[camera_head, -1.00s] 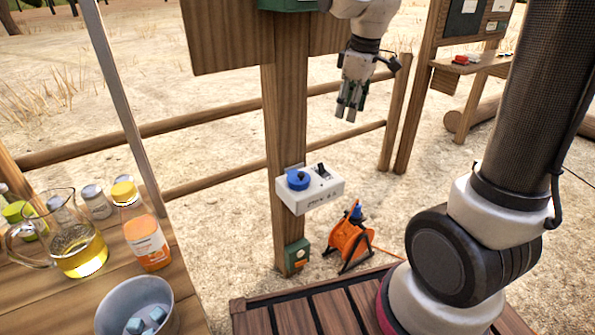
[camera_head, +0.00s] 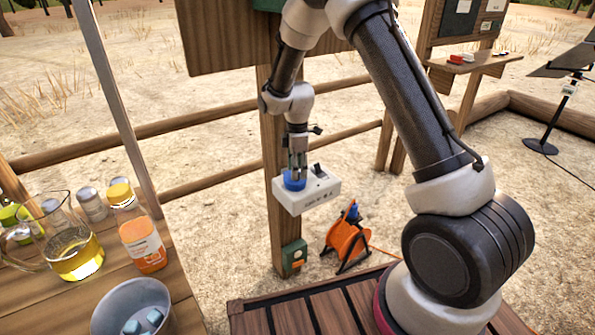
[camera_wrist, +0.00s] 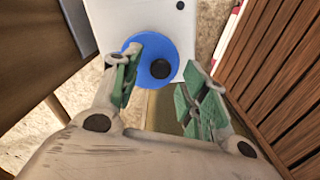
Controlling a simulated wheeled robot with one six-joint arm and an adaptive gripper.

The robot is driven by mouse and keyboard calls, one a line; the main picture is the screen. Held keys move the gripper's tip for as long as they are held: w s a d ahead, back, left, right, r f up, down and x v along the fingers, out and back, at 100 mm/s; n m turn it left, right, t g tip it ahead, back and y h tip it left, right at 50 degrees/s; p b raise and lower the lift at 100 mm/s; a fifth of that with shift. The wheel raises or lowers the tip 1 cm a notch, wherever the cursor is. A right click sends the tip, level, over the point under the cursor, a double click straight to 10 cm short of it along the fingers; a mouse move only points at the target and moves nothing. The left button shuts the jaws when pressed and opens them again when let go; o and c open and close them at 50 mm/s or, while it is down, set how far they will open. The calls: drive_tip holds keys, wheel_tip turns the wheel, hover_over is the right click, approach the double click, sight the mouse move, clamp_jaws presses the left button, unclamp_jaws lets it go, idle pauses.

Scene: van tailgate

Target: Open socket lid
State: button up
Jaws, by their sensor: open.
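The socket box (camera_head: 318,198) is white and juts out from the wooden post, with a round blue lid (camera_head: 290,184) and a dark switch on top. My gripper (camera_head: 298,177) points down over the blue lid and partly hides it. In the wrist view, the lid (camera_wrist: 133,70) shows with a dark round spot on it, against the white box (camera_wrist: 108,20). My gripper (camera_wrist: 163,64) is open there, with a green-padded finger on each side of the lid. The left finger overlaps the lid's edge in the picture; I cannot tell whether it touches.
An orange cable reel (camera_head: 347,240) stands on the ground. A table with a jug (camera_head: 72,245), bottle (camera_head: 142,242) and bowl (camera_head: 105,312) is at the left. A slatted deck (camera_head: 290,318) lies in front.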

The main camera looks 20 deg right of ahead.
drive_tip(key=shift+f, duration=0.65)
drive_tip(key=shift+c, duration=0.2)
clamp_jaws()
drive_tip(key=shift+w, duration=0.1)
drive_tip(key=shift+w+a+r+g+h, duration=0.1)
drive_tip(key=shift+w+r+g+h, duration=0.25)
drive_tip(key=shift+g, duration=0.35)
drive_tip(key=shift+w+a+r+g+h, duration=0.15)
drive_tip(key=shift+w+r+g, duration=0.2)
drive_tip(key=shift+g, duration=0.35)
drive_tip(key=shift+s+r, duration=0.1)
